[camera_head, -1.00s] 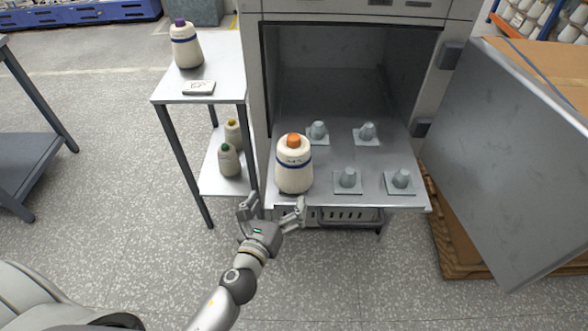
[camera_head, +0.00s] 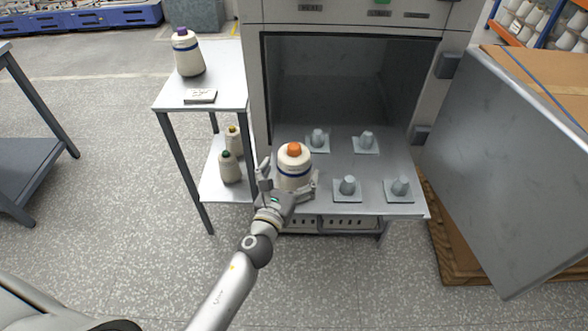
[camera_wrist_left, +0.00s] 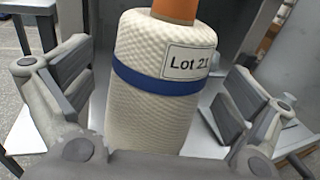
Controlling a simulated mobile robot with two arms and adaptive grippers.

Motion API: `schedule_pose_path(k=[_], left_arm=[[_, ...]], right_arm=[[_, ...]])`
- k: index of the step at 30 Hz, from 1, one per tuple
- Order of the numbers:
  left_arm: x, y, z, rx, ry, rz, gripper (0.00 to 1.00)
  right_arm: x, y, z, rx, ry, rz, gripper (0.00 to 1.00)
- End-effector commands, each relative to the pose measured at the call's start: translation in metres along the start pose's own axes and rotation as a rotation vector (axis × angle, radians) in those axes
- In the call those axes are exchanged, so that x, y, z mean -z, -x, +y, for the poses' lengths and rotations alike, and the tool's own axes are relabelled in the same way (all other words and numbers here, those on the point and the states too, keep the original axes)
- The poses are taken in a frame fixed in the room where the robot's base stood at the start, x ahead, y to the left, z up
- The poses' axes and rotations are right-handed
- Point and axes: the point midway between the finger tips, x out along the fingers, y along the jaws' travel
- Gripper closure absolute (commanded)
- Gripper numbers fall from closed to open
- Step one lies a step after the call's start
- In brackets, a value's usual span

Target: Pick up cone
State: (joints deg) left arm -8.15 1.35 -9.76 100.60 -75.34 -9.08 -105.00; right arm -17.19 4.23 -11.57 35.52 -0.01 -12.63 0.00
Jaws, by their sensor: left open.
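A cream yarn cone (camera_head: 292,174) with a blue band and an orange top stands upright at the front left of the metal tray (camera_head: 325,206) of the open cabinet. In the left wrist view the cone (camera_wrist_left: 150,110) fills the middle and shows a "Lot 21" label. My left gripper (camera_head: 287,187) is open, with one finger on each side of the cone. In the wrist view there is a gap between each finger pad and the cone. The cone's lower part is hidden behind the gripper. My right gripper is not in view.
Several empty grey pegs (camera_head: 347,186) on square plates stand on the tray. The cabinet door (camera_head: 510,165) hangs open at the right. A side table (camera_head: 225,90) at the left holds a purple-topped cone (camera_head: 187,55) and a small white block (camera_head: 200,96), with smaller cones (camera_head: 230,166) below.

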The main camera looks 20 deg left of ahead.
Motion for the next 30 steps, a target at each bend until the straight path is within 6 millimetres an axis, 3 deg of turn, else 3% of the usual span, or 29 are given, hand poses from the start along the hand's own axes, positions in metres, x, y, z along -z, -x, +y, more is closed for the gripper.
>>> schedule_pose_path(k=[6, 15, 27, 30], left_arm=[[-0.001, -0.024, 0.0, 0.0, 0.002, 0.0, 0.0], [0.0, -0.026, 0.0, 0.0, 0.002, 0.001, 0.01], [0.0, -0.026, 0.0, 0.001, 0.002, 0.001, 0.53], [-0.002, -0.026, 0.0, 0.001, 0.002, -0.002, 0.53]], right_arm=[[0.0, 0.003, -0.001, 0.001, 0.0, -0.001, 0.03], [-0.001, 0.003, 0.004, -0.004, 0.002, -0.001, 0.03], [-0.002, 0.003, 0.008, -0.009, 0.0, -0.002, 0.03], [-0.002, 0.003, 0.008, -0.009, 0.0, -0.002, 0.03]])
